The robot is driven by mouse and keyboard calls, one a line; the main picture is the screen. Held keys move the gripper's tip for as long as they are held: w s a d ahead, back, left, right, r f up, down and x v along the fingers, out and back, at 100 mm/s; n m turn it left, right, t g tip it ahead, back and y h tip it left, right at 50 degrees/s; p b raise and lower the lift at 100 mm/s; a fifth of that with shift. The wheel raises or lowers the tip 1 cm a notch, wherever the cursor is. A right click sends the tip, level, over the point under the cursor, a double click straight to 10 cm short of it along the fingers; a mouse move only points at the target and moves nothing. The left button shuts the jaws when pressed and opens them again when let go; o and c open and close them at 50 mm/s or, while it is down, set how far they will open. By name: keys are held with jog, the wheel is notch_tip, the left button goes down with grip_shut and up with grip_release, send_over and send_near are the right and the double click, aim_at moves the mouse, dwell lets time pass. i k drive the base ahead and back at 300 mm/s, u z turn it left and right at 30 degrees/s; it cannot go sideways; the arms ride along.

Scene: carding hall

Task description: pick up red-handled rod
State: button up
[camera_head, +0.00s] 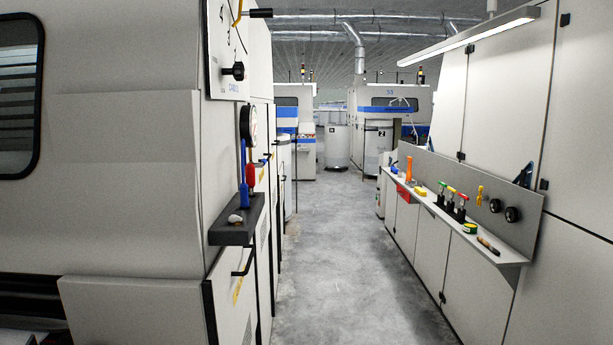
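A red handle (250,173) stands upright beside a blue handle (243,195) over a small dark shelf (236,230) on the left machine's side. A thin rod rises from the blue handle; the red one's rod is hard to make out. I cannot tell which red grip is the task's rod. My gripper is not in view.
A grey aisle floor (335,265) runs clear between the left machine (120,150) and the right cabinets (430,245). A pale lump (235,219) lies on the dark shelf. A gauge (249,122) and black handle (243,262) project nearby. A red bin (404,195) hangs at the ledge.

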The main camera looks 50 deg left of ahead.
aim_at(250, 170)
jog(key=u, duration=0.65)
jog(key=i, duration=0.65)
jog(key=u, duration=0.7)
